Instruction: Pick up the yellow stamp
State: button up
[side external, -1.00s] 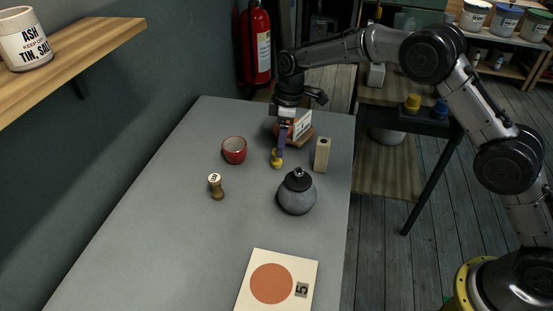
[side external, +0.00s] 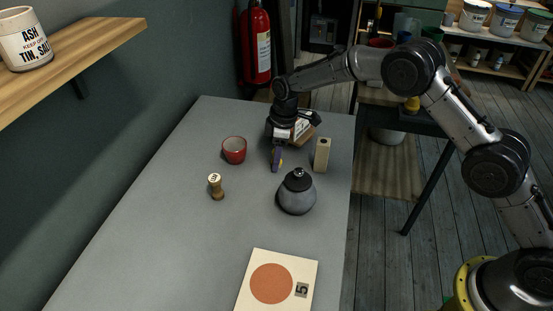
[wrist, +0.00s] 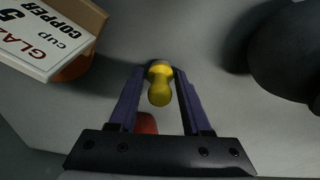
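The yellow stamp (wrist: 160,84) stands on the grey table between the two purple fingers of my gripper (wrist: 160,72) in the wrist view. A little grey shows between the stamp and the fingers, so the fingers look open around it. In the side view the stamp (side external: 280,163) is mostly hidden behind my gripper (side external: 277,170), whose fingertips are down near the tabletop. The stamp's upper knob points toward the wrist camera.
Close around my gripper are a red cup (side external: 234,150), a beige block with a hole (side external: 322,155), a dark lidded jar (side external: 296,193) and a lettered sign (side external: 302,127). A wooden stamp (side external: 216,187) stands to the left. The front-left table is clear.

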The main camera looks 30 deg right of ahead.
grip_shut()
